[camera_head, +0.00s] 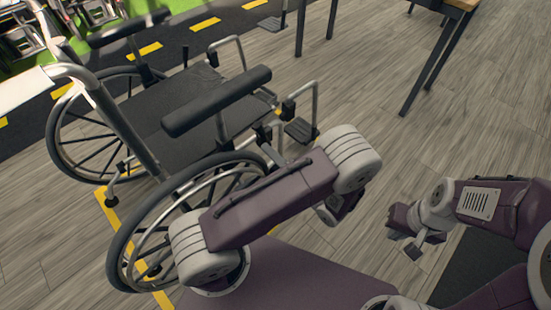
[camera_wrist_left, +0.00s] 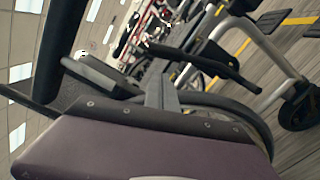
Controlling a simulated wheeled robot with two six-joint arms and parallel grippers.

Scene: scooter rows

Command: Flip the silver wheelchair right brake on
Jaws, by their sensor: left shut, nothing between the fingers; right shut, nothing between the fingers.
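The silver wheelchair (camera_head: 190,110) stands at the left in the head view, with black seat and armrests. Its near wheel (camera_head: 122,245) is partly behind my left arm. Around the front of that wheel are small grey and dark parts close to my left arm; I cannot tell the right brake lever or its position among them. My left gripper is mostly hidden by its arm in the head view. In the left wrist view its grey fingers (camera_wrist_left: 160,90) look shut and empty, close to the wheelchair wheel. My right gripper (camera_head: 413,245) is shut and empty, well right of the wheelchair.
A table with black legs (camera_head: 425,70) stands at the upper right. More wheelchairs (camera_head: 25,40) are at the upper left. Yellow floor markings (camera_head: 107,212) run beside the wheelchair. The wooden floor (camera_head: 380,140) between wheelchair and table is clear.

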